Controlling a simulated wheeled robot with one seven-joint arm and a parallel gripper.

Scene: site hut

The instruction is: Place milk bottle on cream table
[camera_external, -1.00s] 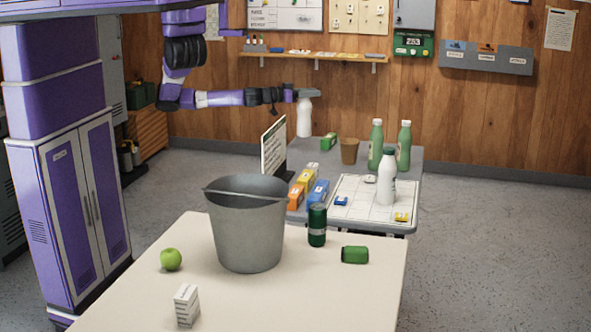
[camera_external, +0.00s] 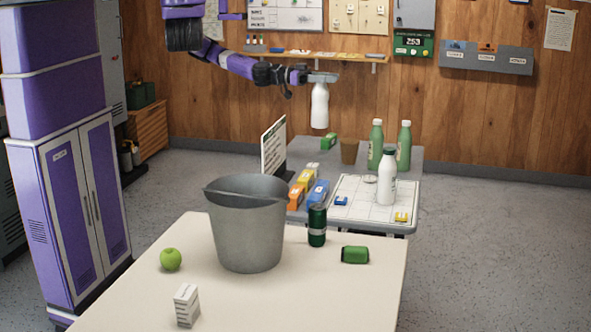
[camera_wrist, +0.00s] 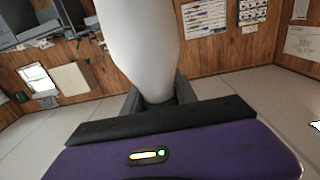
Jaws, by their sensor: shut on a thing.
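My gripper (camera_external: 321,78) is shut on a white milk bottle (camera_external: 320,106) and holds it upright in the air, in front of the wooden wall and above the far end of the grey table. In the wrist view the held bottle (camera_wrist: 143,45) fills the top middle, with its neck between the jaws (camera_wrist: 158,100). A second white bottle (camera_external: 387,178) stands on the grey table's white grid sheet. The cream table (camera_external: 130,291) is in the foreground, well apart from the gripper.
On the cream table are a metal bucket (camera_external: 247,240), a green apple (camera_external: 171,259), a small white box (camera_external: 187,306), a dark green can (camera_external: 317,226) and a lying green can (camera_external: 355,255). The grey table (camera_external: 408,215) carries green bottles (camera_external: 376,146), a brown cup (camera_external: 349,151), boxes and a sign (camera_external: 273,146).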

